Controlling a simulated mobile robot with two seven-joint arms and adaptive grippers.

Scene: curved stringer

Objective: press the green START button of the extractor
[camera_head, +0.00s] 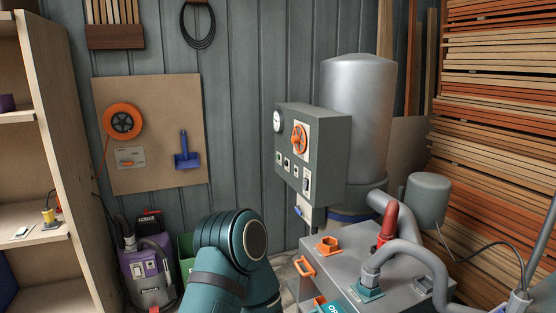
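No green START button can be made out in the head view. A grey machine (385,285) with hoses stands at the lower right. A purple unit (146,275) with a hose sits on the floor at the left. I cannot tell for certain which of these is the extractor. A teal link of my arm rises at the bottom middle. Neither gripper shows.
A wooden shelf (62,150) stands at the left. A wall board (149,128) holds an orange reel (122,121) and a blue tool (187,152). Stacked timber (500,120) fills the right. A green container (187,247) is partly hidden behind my arm.

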